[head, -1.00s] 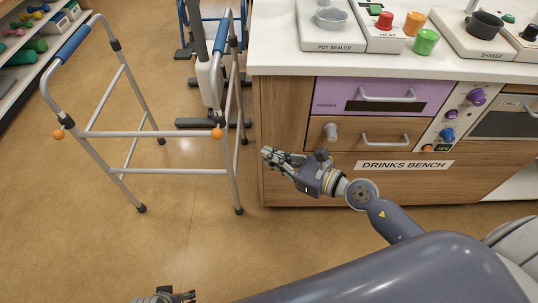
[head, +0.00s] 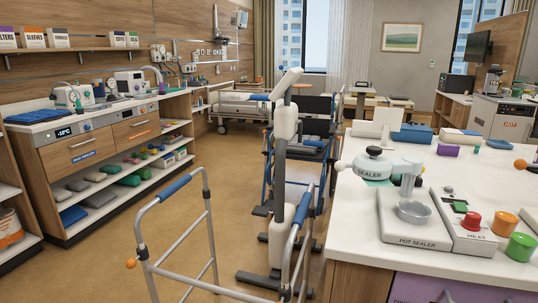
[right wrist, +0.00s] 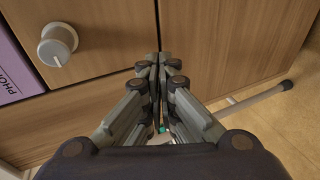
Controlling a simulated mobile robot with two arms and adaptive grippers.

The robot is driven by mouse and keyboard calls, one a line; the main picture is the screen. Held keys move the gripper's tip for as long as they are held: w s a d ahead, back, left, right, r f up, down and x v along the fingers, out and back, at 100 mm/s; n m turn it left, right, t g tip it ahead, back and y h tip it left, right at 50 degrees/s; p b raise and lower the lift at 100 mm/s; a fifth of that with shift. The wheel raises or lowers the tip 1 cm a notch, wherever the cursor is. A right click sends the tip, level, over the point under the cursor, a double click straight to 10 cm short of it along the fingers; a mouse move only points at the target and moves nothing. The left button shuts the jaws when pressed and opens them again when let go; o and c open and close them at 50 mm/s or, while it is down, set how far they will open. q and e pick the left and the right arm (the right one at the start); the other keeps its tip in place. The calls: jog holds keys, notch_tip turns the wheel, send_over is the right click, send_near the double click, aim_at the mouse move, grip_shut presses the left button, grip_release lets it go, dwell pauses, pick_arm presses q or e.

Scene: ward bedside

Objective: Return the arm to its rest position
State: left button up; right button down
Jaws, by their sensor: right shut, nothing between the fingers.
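My right gripper (right wrist: 160,75) shows in the right wrist view with its fingers together and nothing between them. It is in front of the wooden front (right wrist: 225,40) of the bench; whether it touches the wood I cannot tell. Neither of my grippers shows in the head view.
A round knob (right wrist: 57,45) sticks out left of the right gripper, with a purple drawer front (right wrist: 12,70) beyond. A walking frame (head: 180,186) stands on the floor left of the white bench top (head: 350,225). The floor (head: 110,255) left of the frame is clear.

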jog(key=s+a+f+m+g, duration=0.2)
jog(key=s+f+m+g, duration=0.5)
jog(key=s+f+m, duration=0.5)
jog(key=s+a+f+m+g+y, duration=0.2)
jog(key=s+a+f+g, duration=0.2)
jog(key=s+a+f, duration=0.4)
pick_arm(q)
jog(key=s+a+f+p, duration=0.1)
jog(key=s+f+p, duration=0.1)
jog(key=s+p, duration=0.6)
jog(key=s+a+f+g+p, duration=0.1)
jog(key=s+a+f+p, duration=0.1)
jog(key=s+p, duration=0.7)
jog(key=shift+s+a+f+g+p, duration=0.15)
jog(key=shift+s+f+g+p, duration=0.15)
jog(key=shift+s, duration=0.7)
pick_arm(e)
jog(key=s+d+f, duration=0.1)
jog(key=s+d, duration=0.1)
jog(key=s, duration=0.7)
jog(key=s+d+f+g, duration=0.1)
jog(key=s+d+f, duration=0.1)
jog(key=s, duration=0.8)
jog(key=shift+d+f+n+g, duration=0.15)
jog(key=shift+d+n+g, duration=0.2)
jog(key=shift+d, duration=0.45)
jog(key=shift+s, duration=0.1)
